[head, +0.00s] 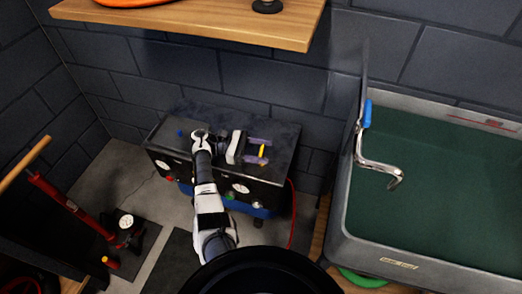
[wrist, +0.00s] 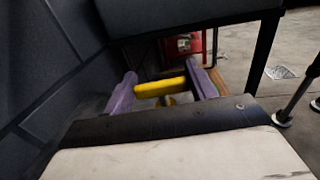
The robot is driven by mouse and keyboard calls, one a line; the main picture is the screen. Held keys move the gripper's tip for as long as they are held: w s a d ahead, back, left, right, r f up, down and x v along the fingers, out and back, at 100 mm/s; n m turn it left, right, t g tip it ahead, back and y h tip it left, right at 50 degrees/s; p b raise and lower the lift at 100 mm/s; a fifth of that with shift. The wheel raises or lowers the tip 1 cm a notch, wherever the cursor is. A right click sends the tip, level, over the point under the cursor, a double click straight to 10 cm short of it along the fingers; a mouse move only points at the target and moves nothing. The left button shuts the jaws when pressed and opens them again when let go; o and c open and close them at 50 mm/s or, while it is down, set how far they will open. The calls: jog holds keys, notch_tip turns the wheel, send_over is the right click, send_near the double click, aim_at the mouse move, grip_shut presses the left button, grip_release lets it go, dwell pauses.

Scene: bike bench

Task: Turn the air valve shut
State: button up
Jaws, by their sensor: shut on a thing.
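The air valve has a yellow lever handle (head: 262,154), which shows on top of the dark compressor box (head: 205,180) in the head view. My gripper (head: 260,155) reaches over the box from the left, with its purple fingers on both sides of the handle. In the wrist view the yellow lever (wrist: 162,87) lies crosswise between the two purple fingertips (wrist: 163,90), and the gripper is shut on it. The valve body below the lever is mostly hidden.
A wooden shelf (head: 200,22) hangs above on the block wall. A grey basin (head: 440,180) with a metal spout stands at the right. A red hose (head: 292,215) runs down beside the box. A red floor pump (head: 75,208) stands at the left.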

aim_at(262, 151)
jog(key=shift+d+m+g, duration=0.1)
jog(key=shift+m+g, duration=0.4)
jog(key=shift+g, duration=0.3)
jog(key=o, duration=1)
jog(key=shift+r, duration=0.1)
jog(key=shift+r, duration=0.35)
notch_tip(262, 151, up, 19)
jog(key=p, duration=0.3)
jog(key=shift+s, duration=0.1)
